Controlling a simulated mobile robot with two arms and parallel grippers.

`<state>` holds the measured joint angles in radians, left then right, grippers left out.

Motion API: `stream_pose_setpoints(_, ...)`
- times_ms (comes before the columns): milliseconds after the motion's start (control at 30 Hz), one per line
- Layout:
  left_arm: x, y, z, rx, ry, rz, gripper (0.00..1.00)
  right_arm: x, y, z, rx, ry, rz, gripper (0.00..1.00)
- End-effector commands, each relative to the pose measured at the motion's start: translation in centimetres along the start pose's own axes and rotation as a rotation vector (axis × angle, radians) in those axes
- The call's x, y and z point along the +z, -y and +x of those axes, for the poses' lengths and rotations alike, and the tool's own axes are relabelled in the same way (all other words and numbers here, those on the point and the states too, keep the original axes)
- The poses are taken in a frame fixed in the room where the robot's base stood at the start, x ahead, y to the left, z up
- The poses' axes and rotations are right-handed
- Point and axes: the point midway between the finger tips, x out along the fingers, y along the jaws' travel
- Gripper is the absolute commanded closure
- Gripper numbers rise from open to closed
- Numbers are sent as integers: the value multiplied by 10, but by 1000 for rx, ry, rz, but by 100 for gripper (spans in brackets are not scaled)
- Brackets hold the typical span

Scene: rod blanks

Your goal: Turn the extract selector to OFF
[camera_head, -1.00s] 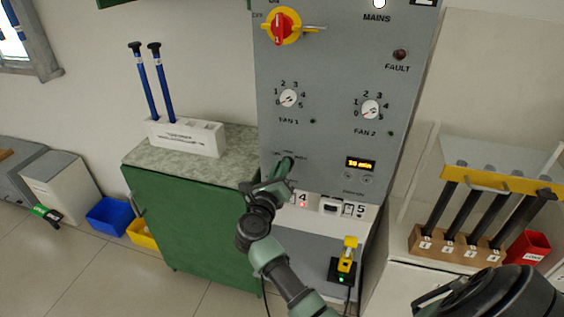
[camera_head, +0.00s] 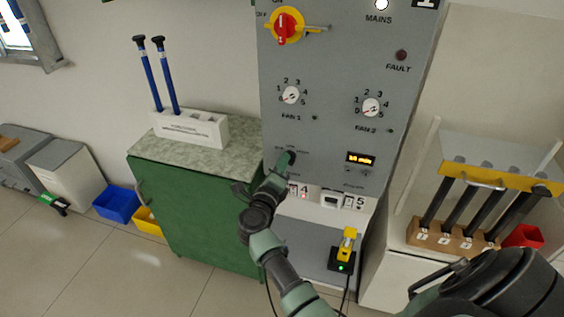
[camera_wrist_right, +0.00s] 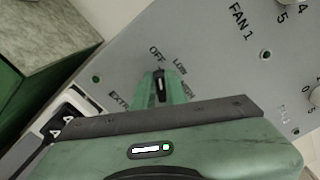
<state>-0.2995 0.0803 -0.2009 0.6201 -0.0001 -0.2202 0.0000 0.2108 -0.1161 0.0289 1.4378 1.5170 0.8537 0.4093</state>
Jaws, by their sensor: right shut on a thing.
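The extract selector (camera_wrist_right: 160,88) is a small black knob with a white mark, low on the grey control panel. In the right wrist view the labels OFF and LOW are readable above it; another label at its right is partly hidden. The white mark points up, close to the OFF label. My right gripper (camera_wrist_right: 162,83) has its green fingers on either side of the knob and is shut on it. My left gripper is not in view.
The panel (camera_head: 335,60) carries a red and yellow main switch (camera_head: 285,26), the FAN 1 dial (camera_head: 291,95) and the FAN 2 dial (camera_head: 371,107). A green cabinet (camera_head: 200,215) stands at its left. A rod rack (camera_head: 452,235) stands at its right.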

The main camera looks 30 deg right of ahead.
Motion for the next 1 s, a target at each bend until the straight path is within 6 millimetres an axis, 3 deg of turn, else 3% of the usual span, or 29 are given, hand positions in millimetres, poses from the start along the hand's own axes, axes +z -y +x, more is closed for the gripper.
stream_pose_setpoints(267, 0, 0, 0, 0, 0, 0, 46, -1, -2, -1, 2, 0, -4, 100)
stream_pose_setpoints(300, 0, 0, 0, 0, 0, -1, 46, -1, -2, -1, 2, 0, -4, 76)
stream_pose_setpoints(367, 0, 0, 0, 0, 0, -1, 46, -1, -1, 0, 2, 0, -4, 65)
stream_pose_setpoints(767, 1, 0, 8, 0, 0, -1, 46, -2, -2, 0, -1, 1, 51, 65)
stream_pose_setpoints(1000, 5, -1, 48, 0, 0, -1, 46, -6, 0, 1, -5, 6, 455, 65)
